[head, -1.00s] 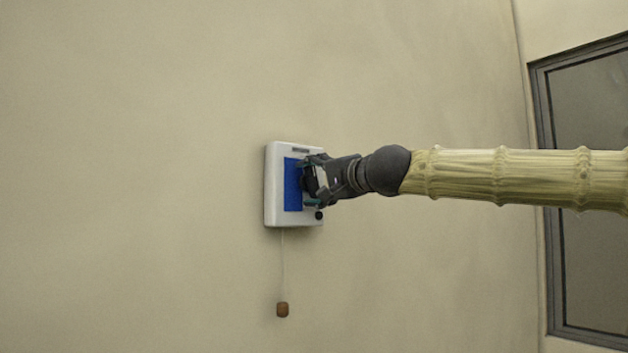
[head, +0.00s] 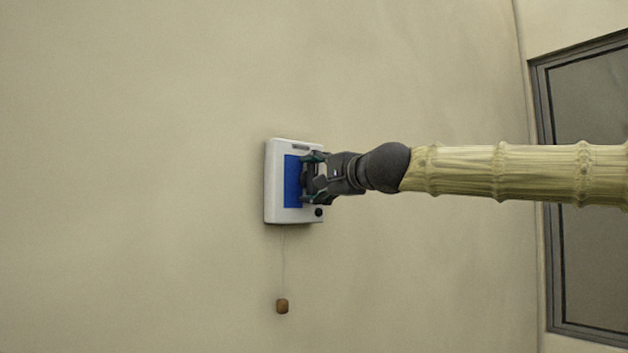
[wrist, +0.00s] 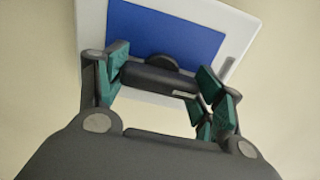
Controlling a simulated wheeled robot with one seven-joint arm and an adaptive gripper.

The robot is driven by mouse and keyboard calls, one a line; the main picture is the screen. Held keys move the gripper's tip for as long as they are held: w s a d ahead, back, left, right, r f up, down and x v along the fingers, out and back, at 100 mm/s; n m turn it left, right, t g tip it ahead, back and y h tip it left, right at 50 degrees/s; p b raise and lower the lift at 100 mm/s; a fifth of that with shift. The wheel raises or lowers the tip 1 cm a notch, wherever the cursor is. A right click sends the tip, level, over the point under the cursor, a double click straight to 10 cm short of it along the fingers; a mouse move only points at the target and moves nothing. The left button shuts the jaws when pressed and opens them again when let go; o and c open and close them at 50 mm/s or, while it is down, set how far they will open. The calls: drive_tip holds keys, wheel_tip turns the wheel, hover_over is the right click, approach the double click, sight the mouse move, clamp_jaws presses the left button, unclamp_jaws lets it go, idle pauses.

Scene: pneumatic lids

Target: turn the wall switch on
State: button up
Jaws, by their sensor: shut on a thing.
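The wall switch (head: 271,205) is a white box with a blue face (head: 291,182), fixed to the wall left of my arm. It also shows in the wrist view (wrist: 248,30), tilted, with its blue face (wrist: 170,32) toward the camera. A dark bar-shaped handle (wrist: 155,80) with a rounded hub behind it stands out from the blue face. My gripper (wrist: 163,79) is shut on this handle, with green-padded fingers at its two ends. In the head view my gripper (head: 310,178) covers the right part of the blue face and hides most of the handle.
A brown weight (head: 282,306) hangs on a thin cord below the switch. A small dark knob (head: 319,212) is on the box's lower right. A dark-framed window (head: 590,270) is at the right. The wall to the left is bare.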

drive_tip(key=o, duration=1)
drive_tip(key=shift+w+d, duration=0.1)
drive_tip(key=v, duration=1.2)
drive_tip(key=shift+f, duration=0.15)
